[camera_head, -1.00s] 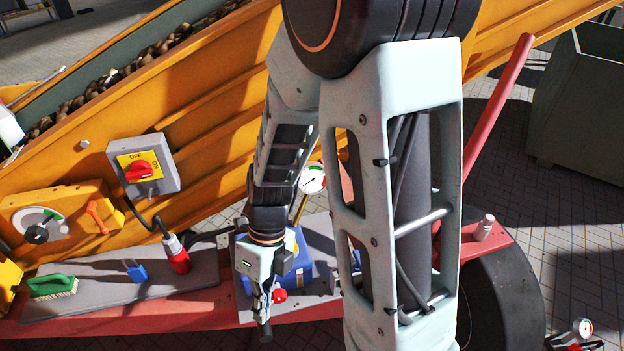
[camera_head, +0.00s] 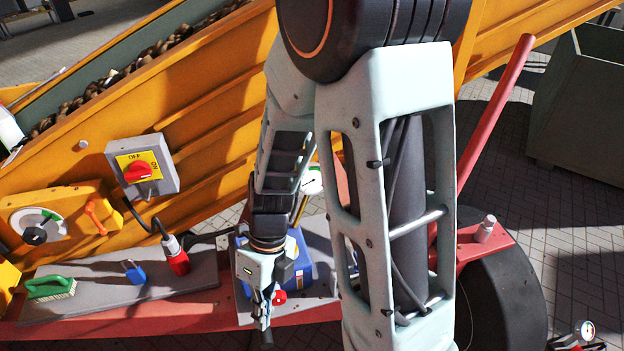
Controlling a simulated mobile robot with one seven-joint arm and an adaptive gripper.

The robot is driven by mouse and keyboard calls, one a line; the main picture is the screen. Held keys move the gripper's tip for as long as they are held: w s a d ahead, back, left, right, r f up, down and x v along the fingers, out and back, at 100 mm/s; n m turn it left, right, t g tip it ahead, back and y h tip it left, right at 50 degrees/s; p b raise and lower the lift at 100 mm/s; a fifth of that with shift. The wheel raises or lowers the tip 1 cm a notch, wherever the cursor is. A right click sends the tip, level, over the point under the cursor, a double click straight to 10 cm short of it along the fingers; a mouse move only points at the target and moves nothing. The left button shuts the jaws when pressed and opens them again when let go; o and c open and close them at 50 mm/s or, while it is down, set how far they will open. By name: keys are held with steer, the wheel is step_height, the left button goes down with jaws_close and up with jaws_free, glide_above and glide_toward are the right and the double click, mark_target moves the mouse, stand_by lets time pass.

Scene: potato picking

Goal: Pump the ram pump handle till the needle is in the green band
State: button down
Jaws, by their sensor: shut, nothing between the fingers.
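The pump is a blue box (camera_head: 298,270) with a red knob (camera_head: 279,297), on a grey plate at centre. A small round white gauge (camera_head: 313,180) stands behind it, partly hidden by my arm; its needle is too small to read. My gripper (camera_head: 264,316) points down in front of the blue box, shut and empty. A dark rod end (camera_head: 267,339), perhaps the pump handle's grip, shows right below the fingertips. I cannot tell whether they touch it; the rest of the handle is hidden.
A grey switch box (camera_head: 142,165) with a red knob hangs on the orange conveyor (camera_head: 220,120). A green brush (camera_head: 50,287), a blue padlock (camera_head: 134,271) and a red plug (camera_head: 176,258) lie left. A red bar (camera_head: 497,112) rises at right.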

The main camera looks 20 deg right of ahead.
steer(key=shift+f, duration=0.15)
steer(key=shift+s+f, duration=0.1)
steer(key=shift+f, duration=0.1)
steer(key=w+r+p, duration=0.3)
steer(key=r+p, duration=0.6)
steer(key=shift+w+d+r, duration=0.15)
steer(key=shift+d+r, duration=0.05)
steer(key=shift+f, duration=0.1)
steer(key=shift+s+f, duration=0.35)
steer(key=shift+f, duration=0.3)
steer(key=shift+s+a+f+b, duration=0.1)
steer(key=shift+s+f+b, duration=0.2)
steer(key=shift+f+b, duration=0.15)
steer(key=shift+f, duration=0.15)
stand_by(0.4)
